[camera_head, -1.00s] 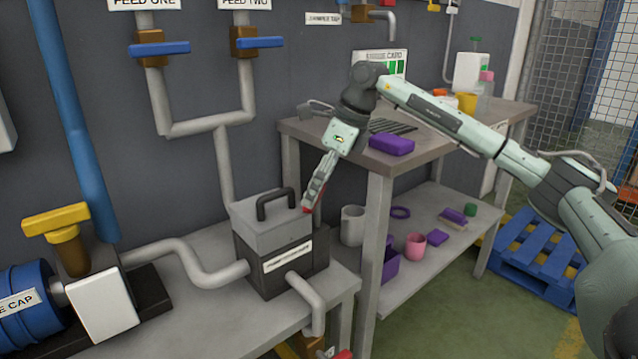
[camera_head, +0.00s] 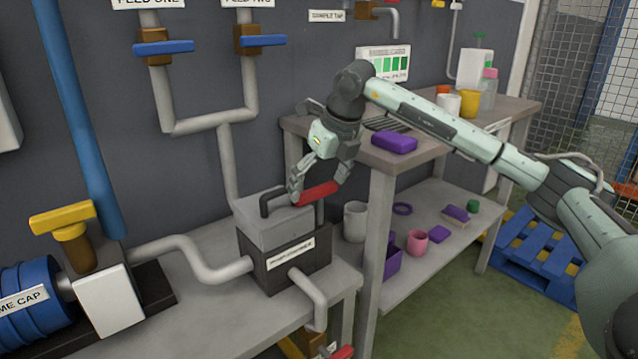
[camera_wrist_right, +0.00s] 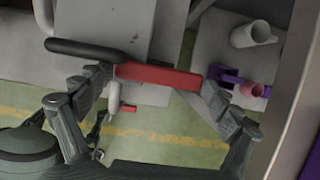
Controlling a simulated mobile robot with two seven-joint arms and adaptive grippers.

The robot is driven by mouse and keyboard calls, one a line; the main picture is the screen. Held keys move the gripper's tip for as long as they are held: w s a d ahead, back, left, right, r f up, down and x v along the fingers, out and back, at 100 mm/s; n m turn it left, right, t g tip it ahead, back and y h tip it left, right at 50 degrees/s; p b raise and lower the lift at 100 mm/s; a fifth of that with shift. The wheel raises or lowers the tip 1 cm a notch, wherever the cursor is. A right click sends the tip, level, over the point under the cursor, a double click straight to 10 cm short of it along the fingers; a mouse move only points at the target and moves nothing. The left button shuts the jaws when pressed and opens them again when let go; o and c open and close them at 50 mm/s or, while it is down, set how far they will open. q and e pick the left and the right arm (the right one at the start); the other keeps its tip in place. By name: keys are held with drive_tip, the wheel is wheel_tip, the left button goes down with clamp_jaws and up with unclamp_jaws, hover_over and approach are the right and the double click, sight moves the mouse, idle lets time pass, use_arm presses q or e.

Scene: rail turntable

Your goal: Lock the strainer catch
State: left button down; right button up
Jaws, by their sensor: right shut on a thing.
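The strainer is a box with a dark body (camera_head: 258,266) and a grey lid (camera_head: 272,232), standing on the grey bench. A black handle (camera_head: 264,203) sits on the lid and also shows in the wrist view (camera_wrist_right: 85,49). The red catch bar (camera_head: 320,192) lies at the right side of the lid top, tilted slightly up to the right. My right gripper (camera_head: 319,183) has its fingers at the two ends of this bar and is shut on it. The wrist view shows the red bar (camera_wrist_right: 160,77) spanning between the fingertips. My left gripper is not in view.
Pipes (camera_head: 200,262) run into the strainer from the left and out at its front. A taller table (camera_head: 375,240) stands close on the right, with a grey mug (camera_head: 354,221) beside its leg. Blue-handled feed valves (camera_head: 165,47) are on the wall above.

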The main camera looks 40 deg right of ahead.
drive_tip(key=shift+w+r, duration=0.15)
drive_tip(key=o, duration=0.9)
drive_tip(key=shift+w+r, duration=0.1)
drive_tip(key=shift+r, duration=0.45)
drive_tip(key=v, duration=0.3)
drive_tip(key=s+v, duration=0.1)
drive_tip(key=v, duration=0.2)
drive_tip(key=shift+s+r, duration=0.15)
drive_tip(key=shift+s, duration=0.1)
